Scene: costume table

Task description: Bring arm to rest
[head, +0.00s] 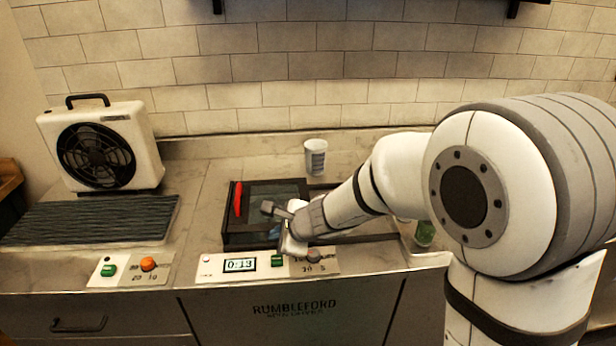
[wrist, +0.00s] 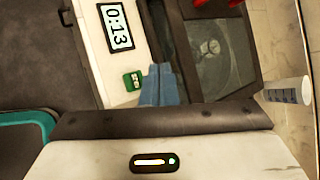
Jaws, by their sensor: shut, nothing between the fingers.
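My gripper (head: 274,232) is over the front edge of a dark glass-topped unit (head: 232,238), just behind the control panel (head: 218,274). In the wrist view its blue fingers (wrist: 160,84) are together with nothing between them. They are beside the green button (wrist: 133,81) and the display (wrist: 117,27), which reads 0:13. I cannot tell whether the fingertips touch anything. My arm reaches in from the right and hides the right part of the unit.
A red handle (head: 238,198) is on the unit's left side. A white cup (head: 315,157) stands behind it. A green container (head: 425,233) is partly hidden by my arm. A fan (head: 97,150) and a dark ribbed mat (head: 95,221) are at left. Counter behind the unit is mostly clear.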

